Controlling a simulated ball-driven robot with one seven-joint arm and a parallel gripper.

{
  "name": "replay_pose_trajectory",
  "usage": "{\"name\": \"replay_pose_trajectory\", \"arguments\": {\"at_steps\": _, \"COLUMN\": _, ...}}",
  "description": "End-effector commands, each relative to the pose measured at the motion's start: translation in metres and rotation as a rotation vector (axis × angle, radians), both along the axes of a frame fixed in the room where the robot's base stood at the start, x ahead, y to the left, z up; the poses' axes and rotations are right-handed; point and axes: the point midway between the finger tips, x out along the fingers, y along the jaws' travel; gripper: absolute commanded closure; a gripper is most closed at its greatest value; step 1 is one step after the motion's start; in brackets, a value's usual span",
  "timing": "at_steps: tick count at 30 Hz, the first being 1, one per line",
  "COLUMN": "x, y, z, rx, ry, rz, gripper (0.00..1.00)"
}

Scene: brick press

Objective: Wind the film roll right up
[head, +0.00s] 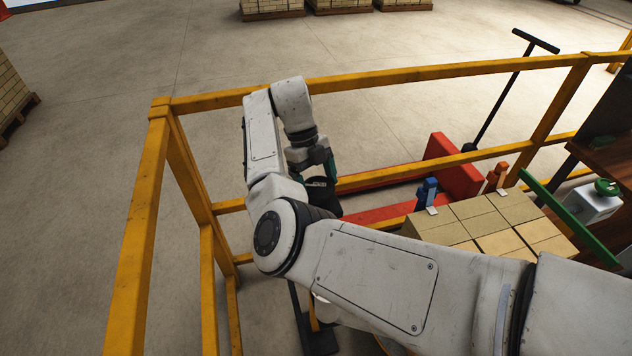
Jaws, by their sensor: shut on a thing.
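My gripper (315,172) hangs pointing down near the yellow railing, with teal on its fingers. It is shut on a black object (325,199) with small pale lettering at its top. Its lower part is behind my arm, and I cannot tell for sure whether this is the film roll. No other film roll shows clearly, and no loose film can be made out.
A yellow railing (400,78) surrounds the spot. Stacked tan bricks (478,222) stand at right, with blue (428,190) and orange (497,176) tools on or beside them. A red pallet truck (455,165) is behind, partly beyond the rail. Open floor lies past the railing.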

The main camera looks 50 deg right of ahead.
Motion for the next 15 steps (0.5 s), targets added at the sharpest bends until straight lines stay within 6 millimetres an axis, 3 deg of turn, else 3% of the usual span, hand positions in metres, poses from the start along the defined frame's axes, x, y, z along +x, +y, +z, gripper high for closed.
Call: {"name": "replay_pose_trajectory", "arguments": {"at_steps": 15, "x": -0.0020, "y": -0.0022, "z": -0.0057, "rx": 0.004, "ry": 0.003, "rz": -0.452, "gripper": 0.46}}
